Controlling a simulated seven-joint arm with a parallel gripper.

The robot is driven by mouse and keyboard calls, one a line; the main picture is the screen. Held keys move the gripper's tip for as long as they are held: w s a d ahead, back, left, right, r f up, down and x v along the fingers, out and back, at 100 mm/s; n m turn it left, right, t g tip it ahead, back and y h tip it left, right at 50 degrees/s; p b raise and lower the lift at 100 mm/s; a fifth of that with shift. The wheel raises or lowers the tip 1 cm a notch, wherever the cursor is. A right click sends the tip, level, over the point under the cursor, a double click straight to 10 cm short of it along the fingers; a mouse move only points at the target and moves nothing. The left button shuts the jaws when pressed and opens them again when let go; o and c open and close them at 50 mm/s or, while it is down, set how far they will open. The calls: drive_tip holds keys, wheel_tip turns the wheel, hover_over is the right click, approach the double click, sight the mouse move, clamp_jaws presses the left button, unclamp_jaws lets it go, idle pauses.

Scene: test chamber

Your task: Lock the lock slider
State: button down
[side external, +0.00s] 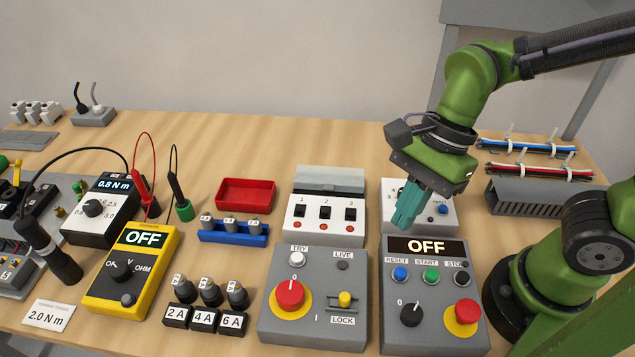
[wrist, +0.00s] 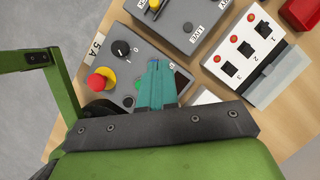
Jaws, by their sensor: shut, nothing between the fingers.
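The lock slider is a small yellow knob (side external: 345,299) on a grey panel (side external: 275,335), just above its LOCK label and right of a red rotary knob (side external: 290,294) on a yellow disc. In the wrist view the slider (wrist: 154,4) shows at the top edge, partly cut off. My gripper (side external: 404,222) has teal fingers, shut and empty. It hovers above the back of the control box with the OFF display, to the right of and behind the lock panel, apart from the slider. The fingertips also show in the wrist view (wrist: 158,66).
The OFF control box (side external: 435,325) with buttons and a red knob stands right of the lock panel. A white three-switch box (side external: 325,235) stands behind the panel. Small fuses (side external: 205,318), a yellow meter (side external: 133,270) and a red tray (side external: 245,194) are to the left.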

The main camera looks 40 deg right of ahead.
sight(340, 300)
idle(0.3)
drive_tip(key=x, duration=0.3)
drive_tip(key=a+x, duration=0.1)
drive_tip(key=x, duration=0.3)
drive_tip(key=a+r+x, duration=0.1)
drive_tip(key=x, duration=0.3)
drive_tip(key=shift+a+f, duration=0.1)
drive_tip(key=shift+a, duration=0.65)
